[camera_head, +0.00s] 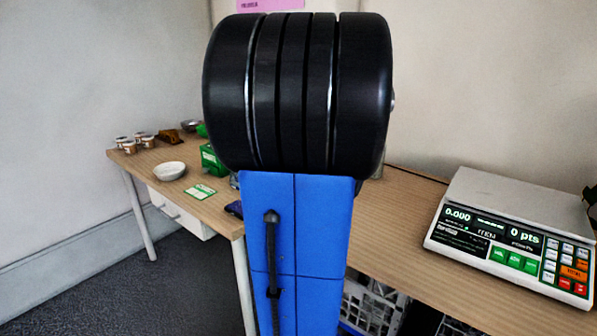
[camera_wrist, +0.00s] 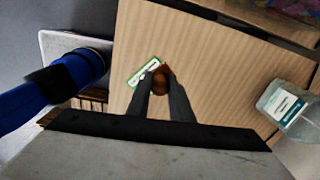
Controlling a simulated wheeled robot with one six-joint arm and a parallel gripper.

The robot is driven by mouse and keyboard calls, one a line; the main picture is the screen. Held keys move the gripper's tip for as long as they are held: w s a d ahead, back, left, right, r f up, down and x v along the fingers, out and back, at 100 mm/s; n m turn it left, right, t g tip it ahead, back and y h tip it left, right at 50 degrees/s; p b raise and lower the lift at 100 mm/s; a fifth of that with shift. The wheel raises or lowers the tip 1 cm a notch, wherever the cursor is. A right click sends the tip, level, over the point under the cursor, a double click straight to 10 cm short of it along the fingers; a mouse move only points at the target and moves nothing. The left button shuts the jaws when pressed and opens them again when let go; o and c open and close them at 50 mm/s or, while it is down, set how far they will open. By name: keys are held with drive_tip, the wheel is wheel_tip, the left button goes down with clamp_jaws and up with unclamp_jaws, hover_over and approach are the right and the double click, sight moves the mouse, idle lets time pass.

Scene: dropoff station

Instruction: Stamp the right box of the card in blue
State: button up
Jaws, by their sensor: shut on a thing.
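In the wrist view my gripper (camera_wrist: 160,82) is shut on a brown, rounded wooden thing (camera_wrist: 161,79), which looks like the stamp's handle. The stamp's lower end is hidden. The white card with green edging (camera_wrist: 140,75) lies on the wooden table just beyond and left of the fingertips, partly covered by them. I cannot tell the height of the stamp above it. A green and white card (camera_head: 200,191) lies near the table's front edge in the head view. A dark blue-purple item (camera_head: 234,208), possibly an ink pad, is partly hidden by my arm. My gripper is hidden in the head view.
In the head view a white bowl (camera_head: 169,171), small cups (camera_head: 129,146) and a green box (camera_head: 212,160) stand on the left table. A scale (camera_head: 512,240) stands at right. A clear labelled bottle (camera_wrist: 287,104) is at right in the wrist view. Bare wood lies between.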

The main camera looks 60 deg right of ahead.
drive_tip(key=shift+m, duration=0.6)
drive_tip(key=shift+s+d+f, duration=0.2)
drive_tip(key=shift+s+f, duration=0.4)
drive_tip(key=shift+f, duration=0.45)
drive_tip(key=shift+s+d+f, duration=0.15)
drive_tip(key=shift+s+f, duration=0.5)
drive_tip(key=shift+f, duration=0.4)
drive_tip(key=shift+s+d+f, duration=0.2)
drive_tip(key=shift+s+f, duration=0.4)
drive_tip(key=shift+f, duration=0.45)
drive_tip(key=shift+f, duration=0.5)
wheel_tip(320, 180, up, 7)
idle(0.3)
idle(0.9)
